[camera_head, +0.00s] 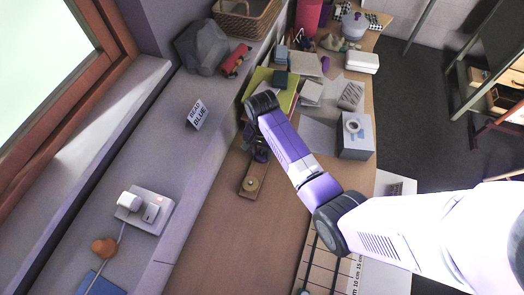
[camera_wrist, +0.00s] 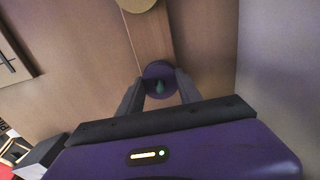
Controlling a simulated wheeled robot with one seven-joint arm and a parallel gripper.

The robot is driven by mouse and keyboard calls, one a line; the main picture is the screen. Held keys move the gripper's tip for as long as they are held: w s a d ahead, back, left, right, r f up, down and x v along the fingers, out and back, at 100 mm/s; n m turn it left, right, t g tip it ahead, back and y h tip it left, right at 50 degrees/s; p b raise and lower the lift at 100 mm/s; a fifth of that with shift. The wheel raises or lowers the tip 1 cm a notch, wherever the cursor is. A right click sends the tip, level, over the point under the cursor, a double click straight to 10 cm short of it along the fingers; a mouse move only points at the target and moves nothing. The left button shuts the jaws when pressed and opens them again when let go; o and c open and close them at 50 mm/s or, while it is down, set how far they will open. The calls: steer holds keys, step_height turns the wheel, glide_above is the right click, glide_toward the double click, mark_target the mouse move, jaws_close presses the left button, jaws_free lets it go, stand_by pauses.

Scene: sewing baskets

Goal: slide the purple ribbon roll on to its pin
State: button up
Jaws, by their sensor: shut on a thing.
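The purple ribbon roll (camera_wrist: 150,73) is between the two fingertips of my gripper (camera_wrist: 159,90) in the wrist view, and the gripper is shut on it. A small teal spot shows at the roll's centre; I cannot tell whether it is a pin or something seen through the hole. The roll is over a narrow wooden board (camera_wrist: 170,30). In the head view the board (camera_head: 246,191) lies on the desk, and my gripper (camera_head: 261,153) is at its far end, mostly hidden by my arm. No pin is clearly visible.
A round tan piece (camera_head: 251,184) sits on the board's near end. A box with a cup picture (camera_head: 356,150) stands right of my arm. Books and papers (camera_head: 262,80) lie beyond. The grey sill (camera_head: 175,125) borders the desk on the left. The near desk is clear.

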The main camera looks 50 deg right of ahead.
steer(key=shift+f, duration=0.15)
steer(key=o, duration=1.4)
step_height(320, 180, up, 8)
steer(key=shift+f, duration=0.1)
